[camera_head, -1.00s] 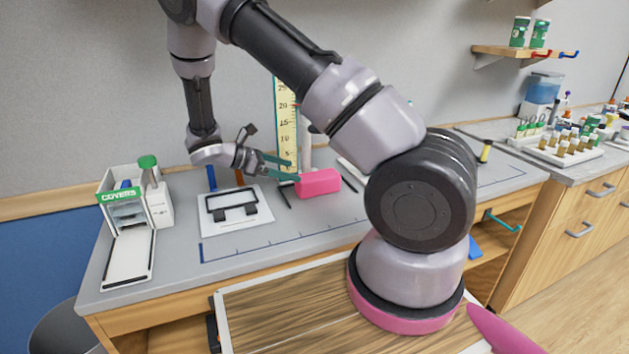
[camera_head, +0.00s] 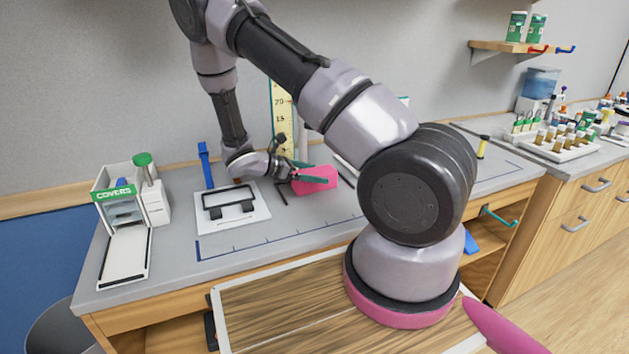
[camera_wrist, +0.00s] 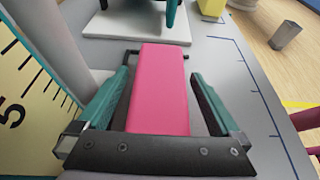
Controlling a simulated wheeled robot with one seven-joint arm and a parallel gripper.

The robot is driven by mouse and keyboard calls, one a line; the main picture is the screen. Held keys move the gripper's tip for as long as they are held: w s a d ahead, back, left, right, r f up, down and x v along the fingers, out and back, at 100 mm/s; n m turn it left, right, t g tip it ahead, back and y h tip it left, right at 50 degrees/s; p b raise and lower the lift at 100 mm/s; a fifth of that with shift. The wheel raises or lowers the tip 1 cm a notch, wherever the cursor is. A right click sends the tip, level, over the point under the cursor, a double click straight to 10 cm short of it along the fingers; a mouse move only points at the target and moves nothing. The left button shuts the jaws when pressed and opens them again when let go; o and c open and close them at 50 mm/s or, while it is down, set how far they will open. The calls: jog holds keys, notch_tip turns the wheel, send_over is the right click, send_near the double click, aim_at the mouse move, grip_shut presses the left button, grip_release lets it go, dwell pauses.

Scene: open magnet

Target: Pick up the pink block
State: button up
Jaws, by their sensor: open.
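The pink block (camera_head: 316,179) lies on the grey bench top near the ruler, partly behind my gripper (camera_head: 313,172) in the head view. My gripper is open, with its teal fingers reaching over and along the block from the left. In the wrist view the pink block (camera_wrist: 160,85) lies lengthwise between the two teal fingers of my gripper (camera_wrist: 162,90). A gap shows on each side, wider on the right near the fingertips.
A yellow ruler (camera_head: 281,110) stands upright behind the block. A white plate with a black frame (camera_head: 232,220) lies to the left, and a COVERS dispenser (camera_head: 116,205) stands at the far left. The bench front, inside the blue scale line, is clear.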

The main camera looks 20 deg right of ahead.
jog(key=shift+d+f, duration=0.1)
jog(key=shift+d, duration=0.1)
jog(key=shift+c, duration=0.3)
jog(key=c, duration=1.2)
